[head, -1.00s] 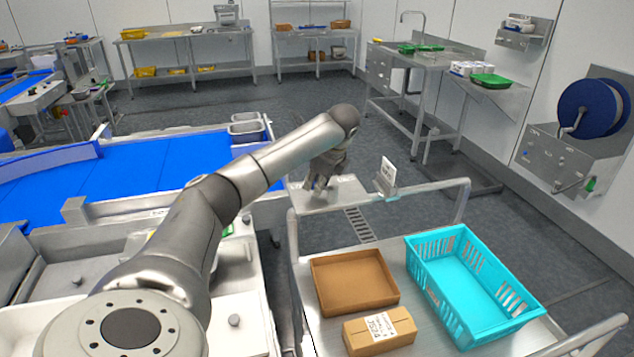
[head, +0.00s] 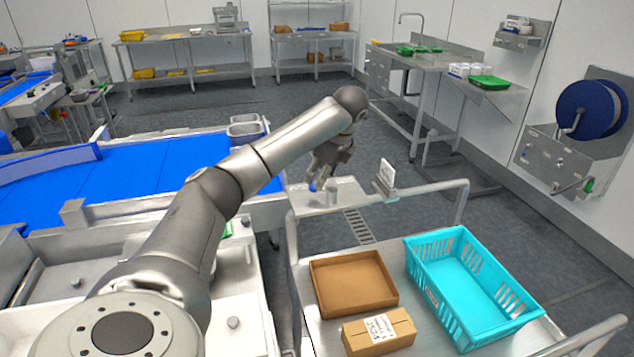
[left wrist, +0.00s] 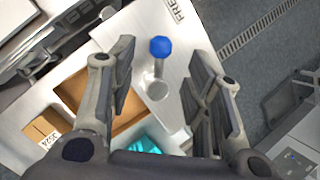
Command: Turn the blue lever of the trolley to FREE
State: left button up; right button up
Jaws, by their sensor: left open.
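The blue lever's round knob (left wrist: 161,46) shows in the left wrist view, on a short metal stem rising from a pale plate (left wrist: 140,32). The word FREE is printed on the plate, beyond the knob. In the head view the knob (head: 313,186) is a small blue spot at the plate on the far end of the trolley (head: 300,275). My left gripper (left wrist: 162,58) is open, with one finger on each side of the knob in the wrist picture. I cannot tell its exact height above the knob, and no contact shows. My right gripper is not in view.
On the trolley are a brown tray (head: 318,290), a labelled carton (head: 380,332) and a turquoise crate (head: 425,262). A small upright sign (head: 387,174) stands close right of my left gripper. A blue conveyor (head: 130,185) lies left; open floor lies beyond.

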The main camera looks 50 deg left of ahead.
pick_arm(q)
jog(key=v, duration=0.6)
jog(key=shift+r, duration=0.35)
jog(key=shift+d, duration=0.15)
